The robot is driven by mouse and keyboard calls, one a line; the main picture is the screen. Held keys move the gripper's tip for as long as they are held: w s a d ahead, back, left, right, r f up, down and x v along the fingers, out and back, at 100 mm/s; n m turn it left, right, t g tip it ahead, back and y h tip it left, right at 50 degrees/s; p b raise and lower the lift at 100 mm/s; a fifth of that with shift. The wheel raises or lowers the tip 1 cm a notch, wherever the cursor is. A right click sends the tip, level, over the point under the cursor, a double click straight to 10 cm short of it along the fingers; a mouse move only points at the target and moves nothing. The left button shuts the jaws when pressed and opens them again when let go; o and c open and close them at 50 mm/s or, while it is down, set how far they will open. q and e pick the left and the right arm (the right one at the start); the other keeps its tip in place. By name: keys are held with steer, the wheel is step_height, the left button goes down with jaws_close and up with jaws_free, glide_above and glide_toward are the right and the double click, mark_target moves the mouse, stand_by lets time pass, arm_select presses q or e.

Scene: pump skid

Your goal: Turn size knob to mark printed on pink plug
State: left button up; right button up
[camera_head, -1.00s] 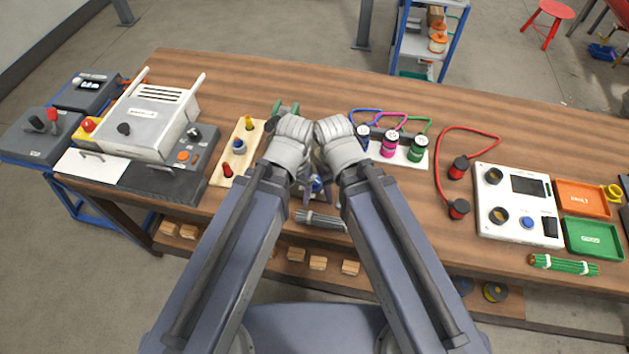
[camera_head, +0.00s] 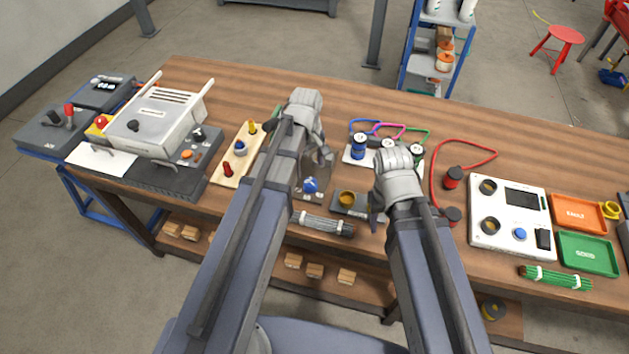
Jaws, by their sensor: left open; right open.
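The pink plug is hidden behind my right gripper; its pink cable (camera_head: 390,126) shows above the white rack plate. The blue plug (camera_head: 358,147) stands upright at the left of the rack, and the green plug (camera_head: 416,152) is partly covered. A blue knob (camera_head: 310,185) sits on a small grey base near the table's front edge. Whether it is the size knob I cannot tell; no mark is readable. My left gripper (camera_head: 318,150) is open above and behind that base, fingers mostly hidden by its wrist. My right gripper (camera_head: 377,212) is open in front of the rack.
A dark block with a brass-coloured round top (camera_head: 347,198) stands between the arms. A grey bundle (camera_head: 323,224) lies at the front edge. A board with coloured pegs (camera_head: 226,181) is at left, and a white panel (camera_head: 480,230) at right. Bare wood is behind the rack.

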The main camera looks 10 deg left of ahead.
mark_target(310, 182)
arm_select(q)
steer(key=shift+d+f+b, duration=0.1)
steer(key=shift+f+b, duration=3.55)
steer(key=shift+f, duration=0.15)
arm_select(e)
steer(key=shift+f, duration=3.8)
arm_select(q)
jaws_close()
